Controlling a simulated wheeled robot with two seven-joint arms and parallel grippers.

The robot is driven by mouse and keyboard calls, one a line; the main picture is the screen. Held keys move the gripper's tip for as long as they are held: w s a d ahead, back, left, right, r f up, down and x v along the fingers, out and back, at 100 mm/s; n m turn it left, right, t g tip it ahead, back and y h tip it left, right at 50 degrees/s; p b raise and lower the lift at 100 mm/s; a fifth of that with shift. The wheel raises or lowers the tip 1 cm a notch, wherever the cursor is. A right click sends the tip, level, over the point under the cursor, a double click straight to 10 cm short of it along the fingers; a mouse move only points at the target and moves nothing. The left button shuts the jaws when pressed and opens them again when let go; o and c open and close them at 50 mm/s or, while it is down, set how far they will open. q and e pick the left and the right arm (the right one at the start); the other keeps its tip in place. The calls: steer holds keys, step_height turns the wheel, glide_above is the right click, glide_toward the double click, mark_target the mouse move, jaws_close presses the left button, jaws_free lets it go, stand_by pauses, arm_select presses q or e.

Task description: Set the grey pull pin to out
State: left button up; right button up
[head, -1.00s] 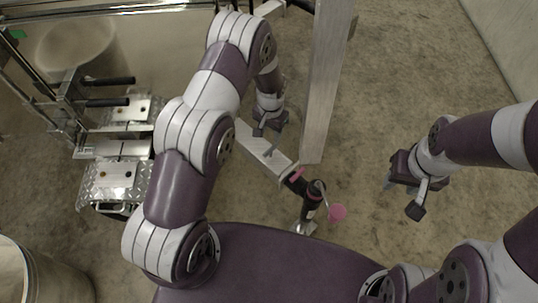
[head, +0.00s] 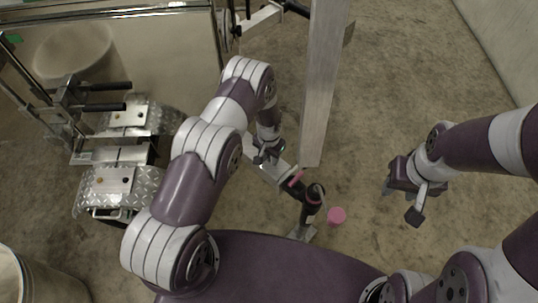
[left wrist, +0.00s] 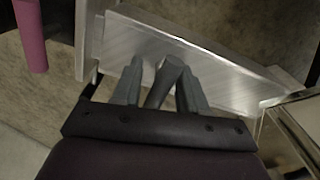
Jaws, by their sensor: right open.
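The grey pull pin (left wrist: 164,80) is a short rounded grey peg on an aluminium beam, seen in the left wrist view. My left gripper (left wrist: 159,82) has its two grey fingers on either side of the pin, with a gap visible on the left side. In the head view my left gripper (head: 267,155) is over the beam (head: 277,171) and hides the pin. How far the pin stands out of the beam is not clear. My right gripper (head: 400,203) is open and empty above the floor at the right, far from the pin.
An upright aluminium post (head: 322,95) stands just right of my left gripper. A black jack part with a pink grip (head: 295,178) and a pink disc (head: 337,216) are near the beam's lower end. Tread-plate steps (head: 115,188) are at the left. Floor at the right is clear.

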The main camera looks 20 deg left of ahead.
arm_select(q)
jaws_close()
step_height(320, 180, up, 4)
steer(key=p, duration=0.2)
steer(key=shift+r+p, duration=0.1)
steer(key=shift+p, duration=0.2)
steer(key=shift+w, duration=0.1)
steer(key=shift+o, duration=0.9)
jaws_free()
step_height(320, 180, up, 12)
steer(key=shift+r+p, duration=0.25)
steer(key=shift+p, duration=0.15)
